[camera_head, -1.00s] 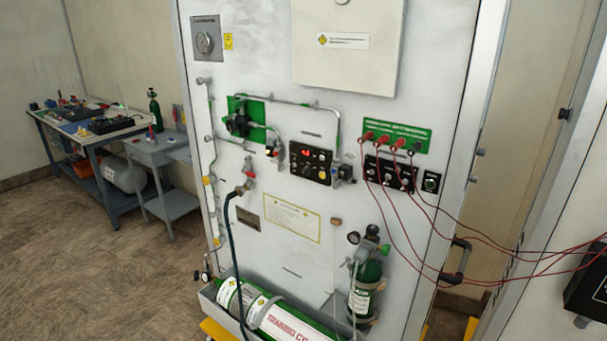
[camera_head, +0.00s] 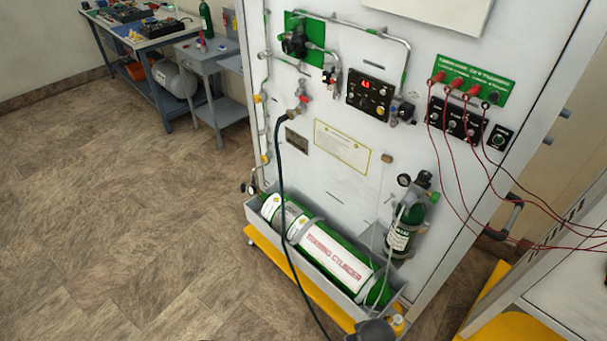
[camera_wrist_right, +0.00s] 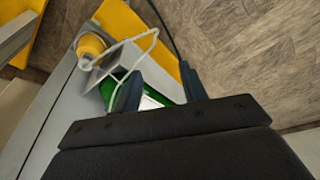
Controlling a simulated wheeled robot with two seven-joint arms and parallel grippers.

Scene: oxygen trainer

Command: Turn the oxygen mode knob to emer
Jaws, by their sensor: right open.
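The black regulator panel (camera_head: 370,98) is on the white trainer board in the head view, with a lit red display and several small knobs. The lettering is too small to read, so I cannot tell which knob is the oxygen mode knob or where it points. My right gripper (camera_wrist_right: 160,88) is open and empty in the right wrist view, its two dark fingers apart in front of the green cylinder and grey tray. It is low down, well away from the panel. My left gripper is not in view.
The green training cylinder (camera_head: 330,250) lies in a grey tray on a yellow base at the board's foot. A small green cylinder (camera_head: 404,223) stands on the right. Red cables (camera_head: 468,160) hang from the green jack plate (camera_head: 470,80). The floor (camera_head: 130,220) at left is clear.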

